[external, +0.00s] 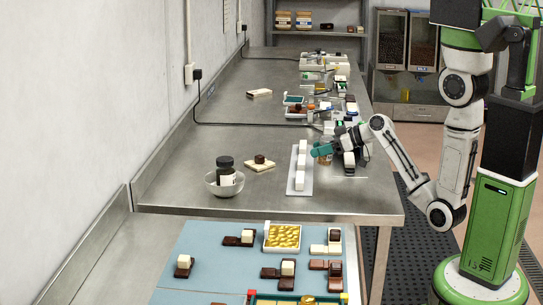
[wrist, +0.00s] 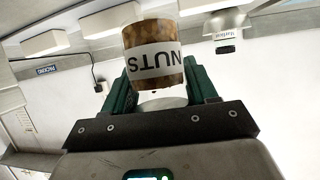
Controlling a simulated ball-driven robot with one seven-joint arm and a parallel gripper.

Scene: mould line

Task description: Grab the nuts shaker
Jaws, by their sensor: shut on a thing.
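The nuts shaker (wrist: 153,55) is a jar with brown contents and a white label reading NUTS. Its lettering appears upside down in the wrist view. It is between the two green fingers of my gripper (wrist: 160,92), which is shut on it. In the external view my gripper (external: 320,150) is over the near end of the steel table, beside a white tray (external: 292,179) with a row of white blocks. The shaker is small and partly hidden by the fingers there.
Several moulds and chocolate pieces crowd the right side further back. A blue mat (external: 205,245) with chocolates lies in front.

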